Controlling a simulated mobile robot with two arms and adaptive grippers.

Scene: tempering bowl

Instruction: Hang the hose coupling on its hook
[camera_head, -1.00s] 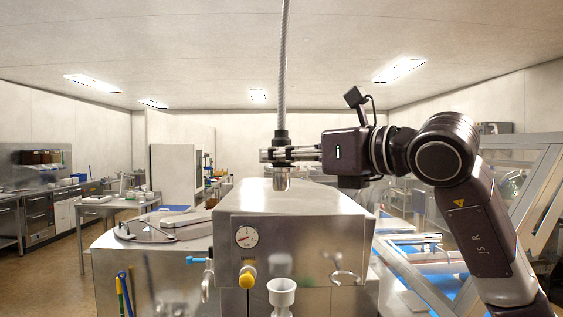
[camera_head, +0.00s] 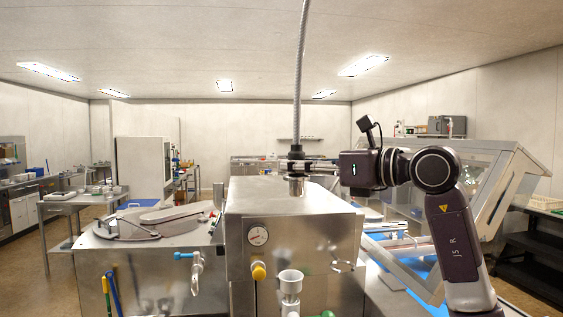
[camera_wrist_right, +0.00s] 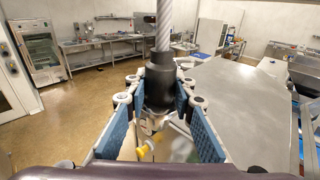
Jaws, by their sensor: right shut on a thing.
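The hose coupling (camera_head: 296,154), a black collar with a metal end, hangs from a grey braided hose (camera_head: 299,70) that runs up to the ceiling. My right gripper (camera_head: 297,166) is shut on the coupling from the right, above the steel cabinet top. The right wrist view shows the black coupling (camera_wrist_right: 159,83) upright between the blue-padded fingers (camera_wrist_right: 160,128). A curved metal hook (camera_head: 342,263) sits on the right of the cabinet's front face. My left gripper is out of view.
A slanted glass-sided frame (camera_head: 470,185) stands at the right. A lower counter (camera_head: 160,262) with a lidded pan is at the left.

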